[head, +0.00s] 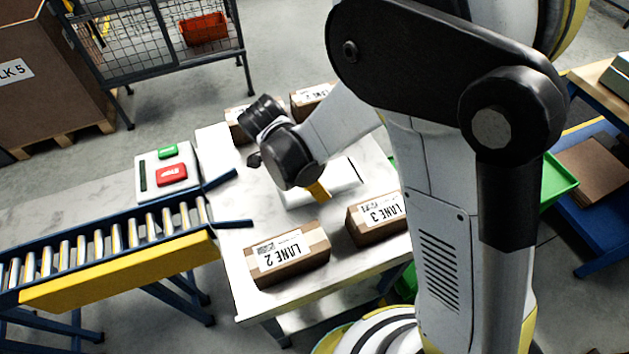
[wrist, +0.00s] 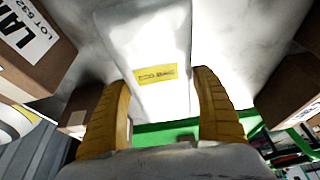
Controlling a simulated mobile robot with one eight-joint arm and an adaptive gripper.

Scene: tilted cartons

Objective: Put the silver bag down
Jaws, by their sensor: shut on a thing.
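The silver bag (wrist: 145,40) is pale and shiny with a yellow label, and lies between my two yellow fingers in the wrist view. My gripper (wrist: 163,80) is shut on it. In the head view my gripper (head: 318,190) is low over the middle of the white table (head: 240,235), with one yellow finger showing. The bag (head: 342,177) shows there as a pale shape beside the finger, partly hidden by my arm. I cannot tell whether the bag touches the table.
Cartons stand around the bag: LANE 2 (head: 290,258) in front, LANE 3 (head: 375,220) to the right, two more (head: 312,100) behind, partly hidden. A roller conveyor (head: 110,240) and a button box (head: 168,172) are at left. A green tray (head: 560,180) is at right.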

